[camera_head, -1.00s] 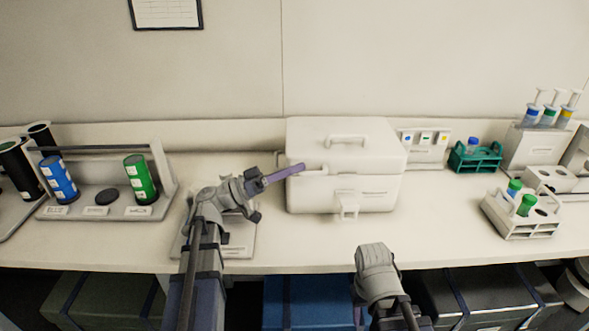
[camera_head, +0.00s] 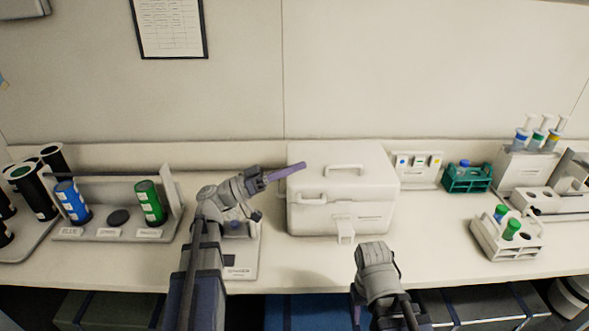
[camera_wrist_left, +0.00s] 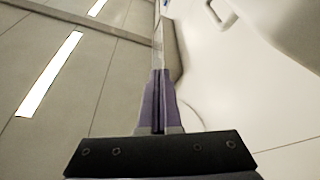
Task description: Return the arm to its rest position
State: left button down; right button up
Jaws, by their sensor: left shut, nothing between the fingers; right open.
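My left arm comes in from the left. Its gripper (camera_head: 288,172) has purple fingers shut together with nothing between them, raised beside the upper left of the white lidded box (camera_head: 340,185). In the left wrist view the shut fingers (camera_wrist_left: 158,100) point along the box's pale side, at right; I cannot tell whether they touch it. My right gripper (camera_head: 357,300) hangs low at the bench's front edge, right of centre. Only a bit of purple finger shows beside its grey wrist, and the rest is hidden. It is open, with nothing seen in it.
A rack with blue and green cylinders (camera_head: 150,203) stands at the left of the bench. A flat pale device (camera_head: 243,262) lies under my left arm. A teal rack (camera_head: 468,180) and a white tube rack (camera_head: 505,240) stand right. The bench in front of the box is clear.

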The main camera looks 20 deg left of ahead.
pick_arm(q)
jog(key=s+d+f+g+y, duration=0.2)
jog(key=s+d+f+g, duration=0.1)
jog(key=d+f, duration=0.2)
jog(key=s+d+f+g+y, duration=0.2)
jog(key=d+f+y, duration=0.1)
jog(key=d+f, duration=0.2)
jog(key=s+d+f+n+g+y, duration=0.1)
jog(key=s+d+f+g+y, duration=0.2)
jog(key=d+f, duration=0.3)
jog(key=shift+s+f+g, duration=0.15)
jog(key=shift+f, duration=0.6)
jog(key=shift+s+f+g, duration=0.15)
jog(key=shift+f, duration=0.55)
jog(key=s+a+f+n+y, duration=0.2)
jog(key=s+a+f+y, duration=0.3)
jog(key=y, duration=0.8)
jog(key=s+f, duration=0.3)
jog(key=f, duration=0.2)
jog(key=shift+g, duration=0.4)
jog(key=shift+s, duration=0.15)
